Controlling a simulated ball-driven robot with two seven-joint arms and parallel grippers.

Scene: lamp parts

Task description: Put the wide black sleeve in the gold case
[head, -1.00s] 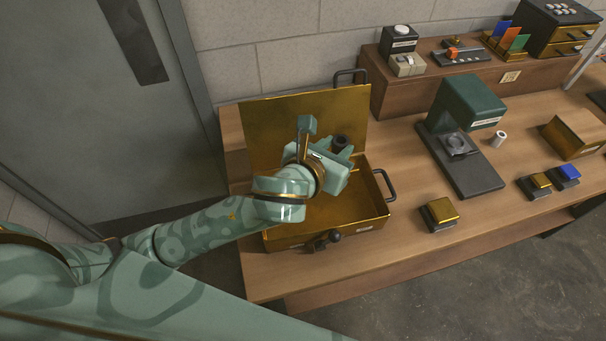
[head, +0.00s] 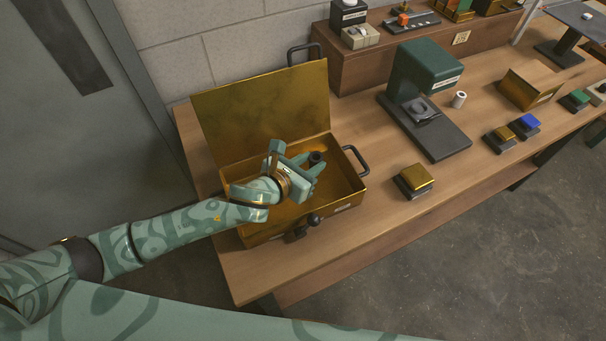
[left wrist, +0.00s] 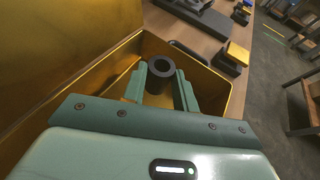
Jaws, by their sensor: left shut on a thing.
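The gold case (head: 350,192) stands open on the wooden table, its lid (head: 262,108) tilted up at the back. My left gripper (head: 314,166) is over the case's inside, shut on the wide black sleeve (head: 316,158). In the left wrist view the sleeve (left wrist: 160,67) is upright between the two green fingers (left wrist: 160,84), its round hole facing up. The case's walls (left wrist: 205,75) surround it in that view. I cannot tell whether the sleeve touches the case floor. My right gripper is not in view.
A green press-like machine (head: 428,66) with a dark base stands right of the case, with a small white cylinder (head: 459,99) beside it. A gold-topped block (head: 415,180) sits near the front edge. A dark knob (head: 313,219) sticks out at the case's front.

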